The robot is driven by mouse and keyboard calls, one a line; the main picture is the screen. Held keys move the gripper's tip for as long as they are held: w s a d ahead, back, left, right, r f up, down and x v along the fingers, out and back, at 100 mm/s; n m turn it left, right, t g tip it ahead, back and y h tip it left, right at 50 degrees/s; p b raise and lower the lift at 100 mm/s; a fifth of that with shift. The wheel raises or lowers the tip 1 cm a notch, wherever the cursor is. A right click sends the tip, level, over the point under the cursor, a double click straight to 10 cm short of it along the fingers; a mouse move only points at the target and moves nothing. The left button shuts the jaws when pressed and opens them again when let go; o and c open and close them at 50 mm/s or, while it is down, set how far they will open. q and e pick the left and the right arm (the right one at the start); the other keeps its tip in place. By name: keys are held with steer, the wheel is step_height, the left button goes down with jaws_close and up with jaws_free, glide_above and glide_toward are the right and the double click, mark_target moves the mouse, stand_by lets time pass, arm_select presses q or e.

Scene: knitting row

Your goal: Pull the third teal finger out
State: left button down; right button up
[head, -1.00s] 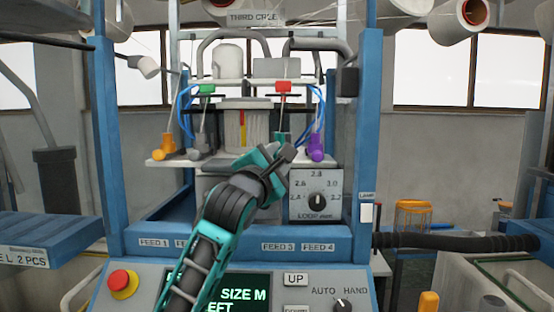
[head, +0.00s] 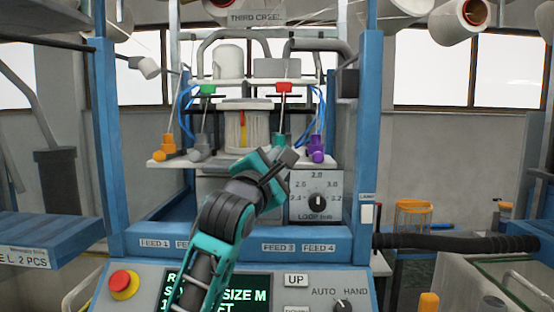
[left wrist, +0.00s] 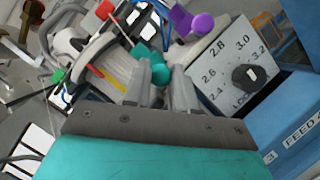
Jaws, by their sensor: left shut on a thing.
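The third teal finger (head: 281,139) is on the feed row, between the grey finger and the purple finger. My left gripper (head: 282,156) is at it from the front and below, partly hiding it in the head view. In the left wrist view the teal finger (left wrist: 152,61) lies at the tips of my left gripper (left wrist: 167,80), which is shut on it. The exact contact is hard to see. My right gripper is not in view.
An orange finger (head: 165,148) and a grey finger (head: 200,147) stand to the left. A purple finger (head: 317,148) is close on the right. The loop dial (head: 317,200) is just below right. Blue posts (head: 367,120) flank the machine.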

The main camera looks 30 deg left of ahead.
arm_select(q)
steer(key=shift+s+d+f, duration=0.1)
steer(key=shift+d+f, duration=0.05)
steer(key=c, duration=1.3)
jaws_free()
steer(key=o, duration=0.3)
steer(key=shift+s, duration=0.25)
steer(key=shift+o, duration=0.5)
steer(key=shift+w, duration=0.1)
